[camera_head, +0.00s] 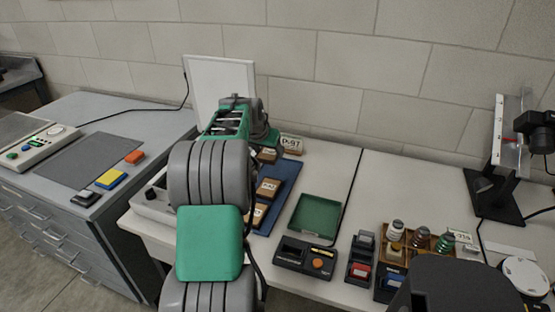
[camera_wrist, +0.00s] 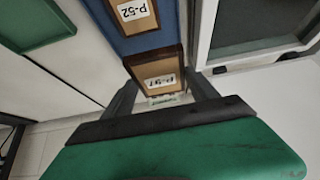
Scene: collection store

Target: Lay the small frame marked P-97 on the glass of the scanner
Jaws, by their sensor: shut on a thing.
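My gripper (camera_wrist: 164,88) is shut on the small brown wooden frame marked P-97 (camera_wrist: 157,66), with a finger at each side. In the head view, a brown frame (camera_head: 268,155) shows beside my arm at the far end of the blue mat. I cannot tell whether the held frame is clear of the mat. The scanner (camera_head: 147,207) stands left of the mat, with its white lid (camera_head: 222,82) raised. My arm hides most of its glass in the head view. The dark glass (camera_wrist: 262,18) shows right of the gripper in the wrist view, with nothing visible on it.
A frame marked P-52 (camera_wrist: 131,13) lies on the blue mat (camera_wrist: 150,41). A card reading P-97 (camera_head: 291,144) stands behind the mat. A green tray (camera_head: 316,216) and a black device (camera_head: 309,258) lie right of it. A wooden box of bottles (camera_head: 416,251) stands farther right.

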